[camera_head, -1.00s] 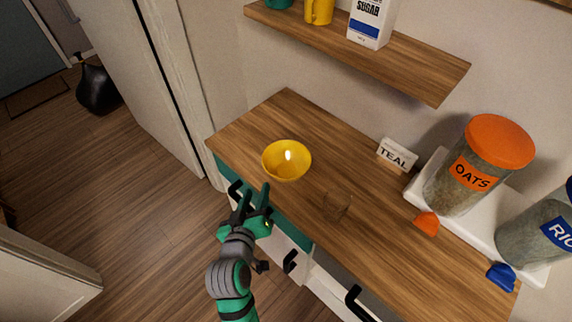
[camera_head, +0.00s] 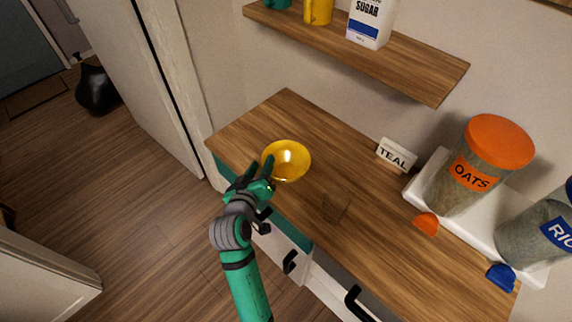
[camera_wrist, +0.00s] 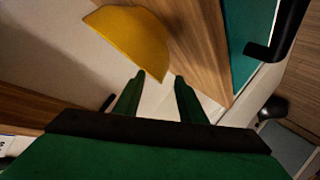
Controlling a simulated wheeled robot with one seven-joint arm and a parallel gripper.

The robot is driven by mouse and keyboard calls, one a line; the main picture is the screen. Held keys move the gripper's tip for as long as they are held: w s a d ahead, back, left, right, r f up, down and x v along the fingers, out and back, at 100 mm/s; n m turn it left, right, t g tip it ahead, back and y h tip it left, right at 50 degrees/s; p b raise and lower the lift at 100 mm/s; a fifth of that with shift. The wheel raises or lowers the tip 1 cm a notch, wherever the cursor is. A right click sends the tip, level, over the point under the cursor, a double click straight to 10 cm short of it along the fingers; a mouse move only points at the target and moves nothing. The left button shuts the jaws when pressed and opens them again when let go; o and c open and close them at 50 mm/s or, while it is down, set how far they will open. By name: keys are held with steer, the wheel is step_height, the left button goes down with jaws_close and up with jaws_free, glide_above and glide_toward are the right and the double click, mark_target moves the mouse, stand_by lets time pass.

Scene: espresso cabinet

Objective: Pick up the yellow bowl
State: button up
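The yellow bowl (camera_head: 290,158) stands upright on the left part of the wooden counter (camera_head: 340,190), close to its front edge. My gripper (camera_head: 261,168) is at the bowl's near left side in the head view, and one finger overlaps the bowl's rim there. In the wrist view the two green fingers (camera_wrist: 160,88) are apart with nothing between them. I cannot tell whether a finger touches the bowl.
A TEAL sign (camera_head: 396,155) stands at the wall. A white tray (camera_head: 462,228) with the oats jar (camera_head: 478,165) and another jar (camera_head: 540,235) is at the right. A shelf (camera_head: 400,68) hangs above. Black handles (camera_head: 290,262) stick out below the counter.

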mark_target(263, 159)
steer(key=shift+x, duration=1.8)
steer(key=shift+s, duration=0.1)
jaws_close()
steer(key=shift+a+r, duration=0.1)
